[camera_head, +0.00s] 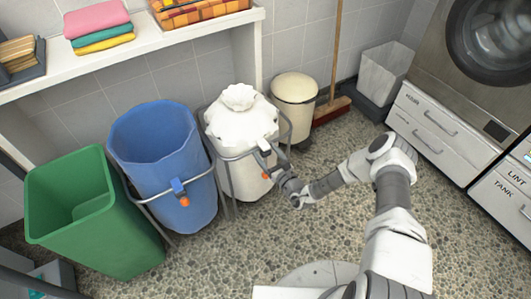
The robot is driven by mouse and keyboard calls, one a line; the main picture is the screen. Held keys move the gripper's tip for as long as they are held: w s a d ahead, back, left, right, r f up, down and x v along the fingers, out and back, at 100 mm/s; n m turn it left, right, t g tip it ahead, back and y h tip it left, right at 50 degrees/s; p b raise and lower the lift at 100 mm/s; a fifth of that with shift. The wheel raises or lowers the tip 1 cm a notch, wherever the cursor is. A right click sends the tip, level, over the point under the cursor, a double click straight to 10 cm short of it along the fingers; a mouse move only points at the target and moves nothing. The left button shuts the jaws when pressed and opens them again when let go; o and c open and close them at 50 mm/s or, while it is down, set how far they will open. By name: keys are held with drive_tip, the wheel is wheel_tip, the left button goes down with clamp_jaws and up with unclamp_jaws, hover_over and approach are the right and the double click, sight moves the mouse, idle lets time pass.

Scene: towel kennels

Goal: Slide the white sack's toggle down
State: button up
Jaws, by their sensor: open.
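The white sack (240,125) hangs in a grey metal frame at the middle of the picture, its top gathered into a ruffled knot. A small orange-tipped part, which looks like its toggle (265,176), shows low on the sack's front right side. My gripper (265,158) comes in from the right and is open at the sack's front right side, close to the toggle. The gripper partly covers the toggle. I cannot tell whether the toggle lies between the fingers or whether they touch it.
A blue sack (165,150) with its own orange-tipped toggle stands open to the left, then a green bin (85,215). A cream bin (294,105), a broom (333,108) and a grey bin (382,75) are behind right. A shelf (150,42) runs above. Pebbled floor in front is clear.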

clamp_jaws()
idle(0.4)
drive_tip(key=shift+s, duration=0.1)
idle(0.9)
